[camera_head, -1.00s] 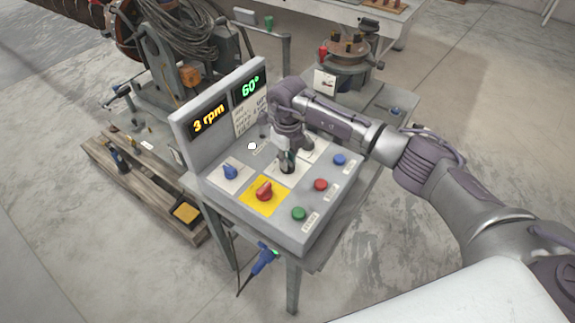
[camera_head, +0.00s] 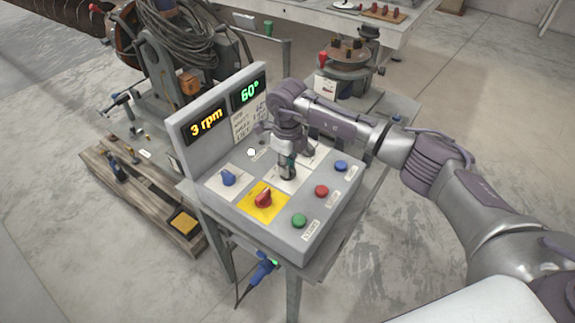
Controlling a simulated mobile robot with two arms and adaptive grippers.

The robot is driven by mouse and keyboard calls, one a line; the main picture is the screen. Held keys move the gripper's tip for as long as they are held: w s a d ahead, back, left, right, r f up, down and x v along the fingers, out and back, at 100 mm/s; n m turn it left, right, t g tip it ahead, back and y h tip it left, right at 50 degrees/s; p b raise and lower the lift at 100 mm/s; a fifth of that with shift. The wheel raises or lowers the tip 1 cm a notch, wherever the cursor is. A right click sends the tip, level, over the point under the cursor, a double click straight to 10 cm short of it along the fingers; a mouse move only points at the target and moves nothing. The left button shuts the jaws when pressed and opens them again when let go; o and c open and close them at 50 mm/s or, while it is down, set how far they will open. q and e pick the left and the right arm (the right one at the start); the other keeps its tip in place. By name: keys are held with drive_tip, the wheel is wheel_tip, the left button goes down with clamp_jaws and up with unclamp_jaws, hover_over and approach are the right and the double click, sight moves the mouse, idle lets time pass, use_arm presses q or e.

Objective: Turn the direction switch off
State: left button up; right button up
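The control box has a sloped grey panel (camera_head: 279,228) with several knobs and buttons. A blue knob (camera_head: 228,178) sits on a white plate at the left, and a red knob (camera_head: 263,198) sits on a yellow plate at the front. My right gripper (camera_head: 287,172) points down over another white plate right of the blue knob, its fingertips at or just above the panel. It hides whatever control is there. I cannot read which control is the direction switch or tell whether the fingers hold anything. My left gripper is out of view.
Green (camera_head: 299,221), red (camera_head: 321,191) and blue (camera_head: 340,166) buttons line the panel's right side. An upright display (camera_head: 207,123) reads 3 rpm and 60°. A white indicator (camera_head: 252,153) sits near its foot. A pallet (camera_head: 150,190) lies left; open floor lies right.

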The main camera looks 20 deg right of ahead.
drive_tip(key=o, duration=0.5)
drive_tip(key=shift+c, duration=0.2)
wheel_tip(320, 180, up, 12)
idle(0.6)
